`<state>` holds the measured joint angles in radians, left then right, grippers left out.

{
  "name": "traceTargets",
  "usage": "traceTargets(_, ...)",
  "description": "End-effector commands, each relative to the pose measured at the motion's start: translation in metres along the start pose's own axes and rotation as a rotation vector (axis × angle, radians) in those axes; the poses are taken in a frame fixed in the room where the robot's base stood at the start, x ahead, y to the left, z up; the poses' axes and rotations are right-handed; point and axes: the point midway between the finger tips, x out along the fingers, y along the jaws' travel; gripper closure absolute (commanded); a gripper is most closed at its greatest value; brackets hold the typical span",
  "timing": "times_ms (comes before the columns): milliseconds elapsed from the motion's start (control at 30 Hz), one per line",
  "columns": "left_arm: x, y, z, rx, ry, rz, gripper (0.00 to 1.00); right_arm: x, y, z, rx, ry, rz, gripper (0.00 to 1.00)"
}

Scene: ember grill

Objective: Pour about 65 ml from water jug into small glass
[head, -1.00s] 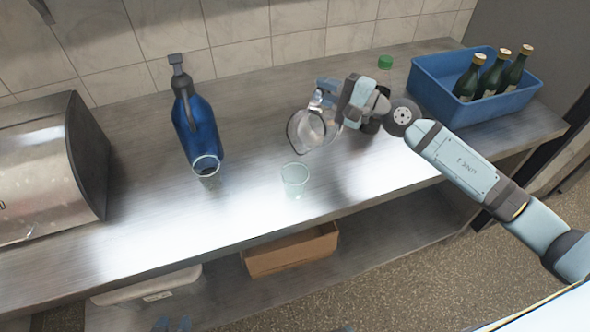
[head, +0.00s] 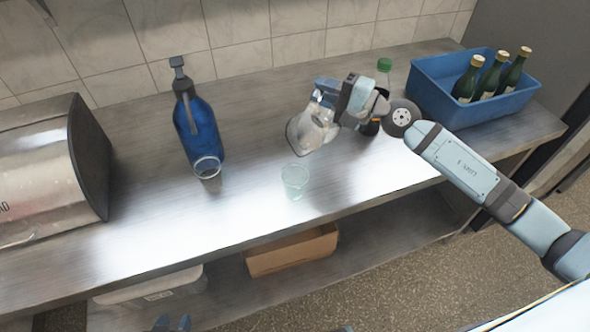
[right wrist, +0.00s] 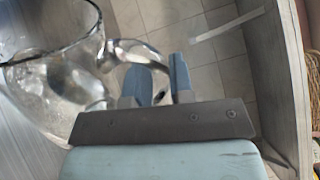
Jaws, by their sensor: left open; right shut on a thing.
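The water jug (head: 308,132) is clear glass and hangs in my right gripper (head: 326,92), tilted with its mouth toward the lower left. The right gripper is shut on its handle; in the right wrist view the jug (right wrist: 60,85) fills the left side beside the fingers (right wrist: 160,85). The small glass (head: 295,181) stands upright on the steel counter, just below and in front of the jug. I cannot make out a stream or a water level in the glass.
A blue bottle (head: 198,130) stands left of the jug with another clear glass (head: 207,168) before it. A steel bread box (head: 40,170) is at far left. A blue crate (head: 430,98) with bottles is at right.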

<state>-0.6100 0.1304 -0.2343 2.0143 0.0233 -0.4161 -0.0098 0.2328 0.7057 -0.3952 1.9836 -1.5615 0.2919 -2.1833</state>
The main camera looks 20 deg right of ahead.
Motion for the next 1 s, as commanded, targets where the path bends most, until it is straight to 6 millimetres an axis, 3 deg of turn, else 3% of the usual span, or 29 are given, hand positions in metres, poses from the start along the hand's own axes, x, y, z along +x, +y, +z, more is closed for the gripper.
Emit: traceTargets(1000,-0.0046,-0.0006,-0.0049,0.010,0.006,-0.001,0.57,0.0005,-0.0105,0.0101,-0.086,-0.006,-0.008,1.00)
